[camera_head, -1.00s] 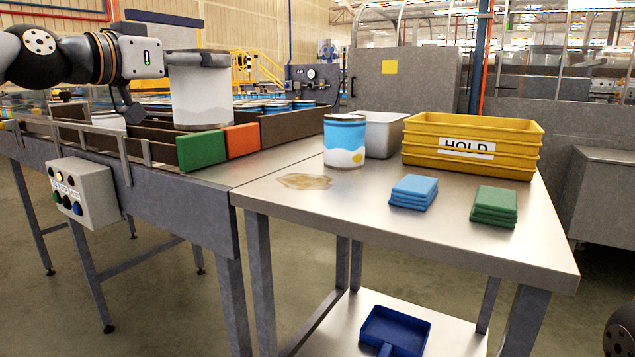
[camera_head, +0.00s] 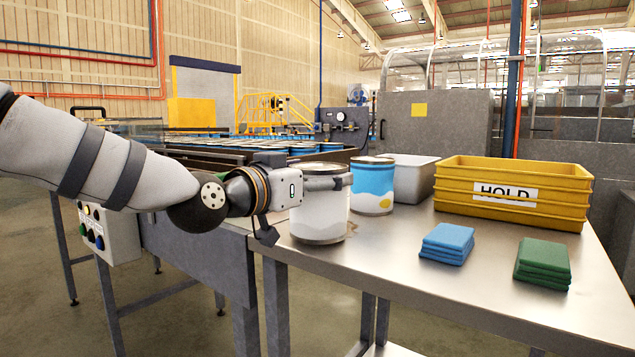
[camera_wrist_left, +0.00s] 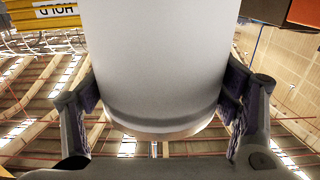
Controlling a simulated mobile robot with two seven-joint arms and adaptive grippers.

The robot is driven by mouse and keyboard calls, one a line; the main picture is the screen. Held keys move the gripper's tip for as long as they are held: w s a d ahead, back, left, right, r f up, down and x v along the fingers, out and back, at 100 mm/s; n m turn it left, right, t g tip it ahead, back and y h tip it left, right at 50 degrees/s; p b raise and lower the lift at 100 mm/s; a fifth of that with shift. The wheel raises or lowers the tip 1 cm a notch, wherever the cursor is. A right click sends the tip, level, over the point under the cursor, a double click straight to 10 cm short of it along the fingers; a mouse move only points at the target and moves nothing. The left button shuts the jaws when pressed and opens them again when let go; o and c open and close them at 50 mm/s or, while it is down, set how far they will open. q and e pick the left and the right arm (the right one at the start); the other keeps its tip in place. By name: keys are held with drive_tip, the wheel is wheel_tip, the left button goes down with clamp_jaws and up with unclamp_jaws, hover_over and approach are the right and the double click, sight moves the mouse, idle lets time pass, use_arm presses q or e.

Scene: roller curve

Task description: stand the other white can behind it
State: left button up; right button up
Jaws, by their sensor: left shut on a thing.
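My left gripper (camera_head: 330,182) is shut on a white can (camera_head: 318,215) with a faint grey band low on its side. The can is upright at the left end of the steel table (camera_head: 400,268). It is over or just above the tabletop; I cannot tell whether its base touches. In the left wrist view the pale can (camera_wrist_left: 155,60) fills the space between both fingers. My right gripper is not in view.
A grey-white bin (camera_head: 412,178) stands behind the blue and white can. Yellow stacked HOLD crates (camera_head: 515,205) are at the back right. Blue cloths (camera_head: 447,243) and green cloths (camera_head: 542,262) lie in front of them. The conveyor (camera_head: 205,262) with several blue cans adjoins on the left.

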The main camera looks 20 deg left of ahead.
use_arm(q)
drive_tip(key=shift+w+f, duration=0.1)
drive_tip(key=shift+f, duration=0.25)
drive_tip(key=shift+a+r, duration=0.1)
drive_tip(key=o, duration=1.3)
drive_tip(key=shift+o, duration=0.2)
